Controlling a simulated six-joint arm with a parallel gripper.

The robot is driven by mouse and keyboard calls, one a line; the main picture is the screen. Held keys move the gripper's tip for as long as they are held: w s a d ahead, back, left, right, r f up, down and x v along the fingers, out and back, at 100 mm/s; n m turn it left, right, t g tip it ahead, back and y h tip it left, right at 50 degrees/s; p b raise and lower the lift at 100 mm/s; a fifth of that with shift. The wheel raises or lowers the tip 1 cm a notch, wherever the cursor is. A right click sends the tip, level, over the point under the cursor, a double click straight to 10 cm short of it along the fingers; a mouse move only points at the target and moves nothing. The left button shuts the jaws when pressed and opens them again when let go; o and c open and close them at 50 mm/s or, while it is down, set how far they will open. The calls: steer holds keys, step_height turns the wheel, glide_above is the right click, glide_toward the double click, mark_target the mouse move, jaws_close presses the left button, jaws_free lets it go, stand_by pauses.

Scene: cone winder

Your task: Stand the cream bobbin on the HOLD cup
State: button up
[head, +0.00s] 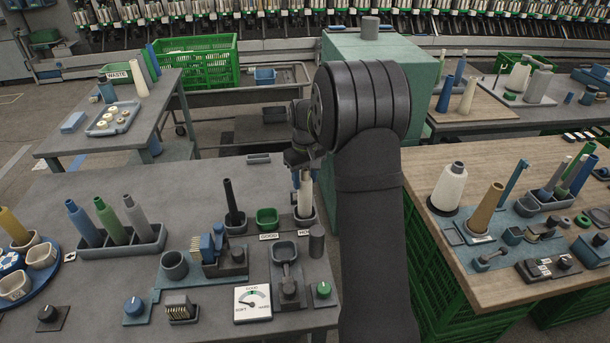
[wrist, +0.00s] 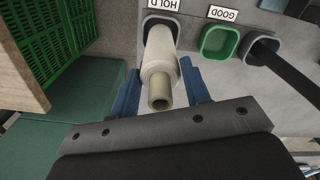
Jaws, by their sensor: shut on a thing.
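The cream bobbin (head: 306,197) is upright beneath my gripper (head: 303,173) in the head view. In the wrist view the bobbin (wrist: 160,72) points its open top at the camera, between my two blue fingers. My gripper is shut on its upper part. Its lower end is at the HOLD cup (head: 311,219), a small grey cup at the right end of a row. The cup's rim (wrist: 148,17) shows around the bobbin's far end in the wrist view. I cannot tell whether the bobbin rests on the cup's floor.
The green GOOD cup (head: 267,218) is just left of HOLD. Beyond it a dark, tall bobbin (head: 232,203) stands in another cup. A grey cylinder (head: 317,240) stands close in front of HOLD. A green crate (wrist: 47,45) lies beyond the table edge.

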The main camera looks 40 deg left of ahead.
steer(key=shift+f, duration=0.2)
stand_by(0.4)
steer(key=shift+f, duration=0.35)
steer(key=o, duration=1)
steer(key=shift+r, duration=0.15)
step_height(320, 180, up, 17)
stand_by(0.3)
